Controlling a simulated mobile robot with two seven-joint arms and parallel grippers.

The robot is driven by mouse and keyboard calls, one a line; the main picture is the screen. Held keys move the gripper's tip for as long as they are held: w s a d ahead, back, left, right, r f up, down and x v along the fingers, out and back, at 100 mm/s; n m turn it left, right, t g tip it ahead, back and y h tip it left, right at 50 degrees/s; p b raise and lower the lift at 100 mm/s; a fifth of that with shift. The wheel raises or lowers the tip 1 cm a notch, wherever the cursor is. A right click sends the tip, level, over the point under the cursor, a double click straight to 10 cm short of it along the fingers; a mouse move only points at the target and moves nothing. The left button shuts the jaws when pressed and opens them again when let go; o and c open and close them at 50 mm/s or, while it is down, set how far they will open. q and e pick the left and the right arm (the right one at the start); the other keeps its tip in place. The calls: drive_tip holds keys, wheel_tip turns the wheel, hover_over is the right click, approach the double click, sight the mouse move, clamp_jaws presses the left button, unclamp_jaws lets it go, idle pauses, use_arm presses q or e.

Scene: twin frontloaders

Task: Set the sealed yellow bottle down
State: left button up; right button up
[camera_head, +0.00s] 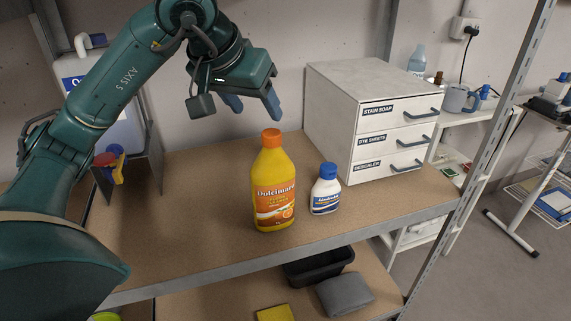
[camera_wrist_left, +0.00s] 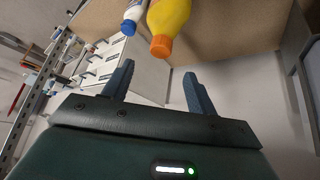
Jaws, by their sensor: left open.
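The yellow bottle (camera_head: 273,190) with an orange cap stands upright on the brown shelf (camera_head: 190,235), near its front edge. Its cap is on. My left gripper (camera_head: 250,108) is above and slightly behind the bottle, apart from it, with its blue fingers spread and nothing between them. In the left wrist view the fingers (camera_wrist_left: 158,85) are apart, and the yellow bottle (camera_wrist_left: 170,18) shows beyond them with its orange cap toward the camera. My right gripper is in neither view.
A small white bottle with a blue cap (camera_head: 325,190) stands just right of the yellow bottle. A white drawer cabinet (camera_head: 335,110) stands behind right. A large white container (camera_head: 118,125) is at the back left. The shelf left of the yellow bottle is clear.

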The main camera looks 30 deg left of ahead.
use_arm(q)
drive_tip(key=s+d+f+g+h, duration=0.25)
drive_tip(key=d+f+h, duration=0.35)
drive_tip(key=d, duration=0.4)
drive_tip(key=s+d+n+h, duration=0.4)
drive_tip(key=d+n+h, duration=1.2)
drive_tip(key=n, duration=0.6)
drive_tip(key=w+a+f+n+t+y, duration=0.2)
drive_tip(key=a+f+n+t+y, duration=0.35)
drive_tip(key=n, duration=1.05)
drive_tip(key=w+a+f+n+t+y, duration=0.2)
drive_tip(key=f+n+t+y, duration=0.6)
drive_tip(key=n, duration=0.8)
drive_tip(key=s+f+n+g+y, duration=0.2)
drive_tip(key=s+f+n+g, duration=0.1)
drive_tip(key=f+n, duration=0.4)
drive_tip(key=s+f+n+g+y, duration=0.1)
drive_tip(key=s+f+n+g, duration=0.2)
drive_tip(key=s+f+n, duration=0.3)
wheel_tip(320, 180, down, 5)
drive_tip(key=shift+s+a+r+n+y, duration=0.1)
drive_tip(key=shift+s+a+n+y, duration=0.2)
drive_tip(key=shift+n, duration=0.6)
